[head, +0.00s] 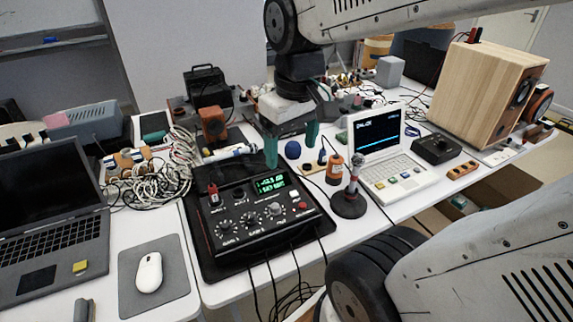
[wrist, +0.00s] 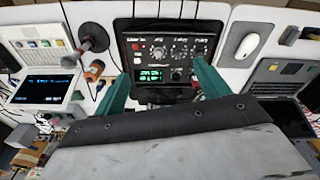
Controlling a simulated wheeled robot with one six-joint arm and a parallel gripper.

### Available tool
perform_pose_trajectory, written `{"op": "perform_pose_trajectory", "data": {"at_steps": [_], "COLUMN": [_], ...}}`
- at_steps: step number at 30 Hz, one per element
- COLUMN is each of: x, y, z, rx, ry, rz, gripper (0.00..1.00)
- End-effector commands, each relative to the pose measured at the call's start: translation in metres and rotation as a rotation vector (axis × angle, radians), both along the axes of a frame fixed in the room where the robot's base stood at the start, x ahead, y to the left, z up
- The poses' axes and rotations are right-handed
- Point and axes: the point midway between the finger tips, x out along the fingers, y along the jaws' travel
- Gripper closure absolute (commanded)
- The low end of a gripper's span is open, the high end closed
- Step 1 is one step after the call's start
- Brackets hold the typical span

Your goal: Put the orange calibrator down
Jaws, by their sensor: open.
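A white laptop-like analyser (head: 386,160) stands right of the calibrator. White cables (head: 160,168) pile up at left. A wooden speaker (head: 487,92) stands at back right. A mouse (head: 149,272) lies on a grey pad.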

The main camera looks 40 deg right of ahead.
Motion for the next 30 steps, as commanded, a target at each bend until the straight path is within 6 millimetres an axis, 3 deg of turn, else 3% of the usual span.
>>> {"op": "perform_pose_trajectory", "data": {"at_steps": [3,9,30], "x": [-0.036,-0.064,-0.066], "y": [0.024,0.045,0.045], "z": [0.002,0.000,-0.001], "rx": [0.005,0.012,0.013], "ry": [-0.019,-0.026,-0.026], "rz": [0.004,-0.002,-0.006], "gripper": [0.26,0.26,0.26]}}
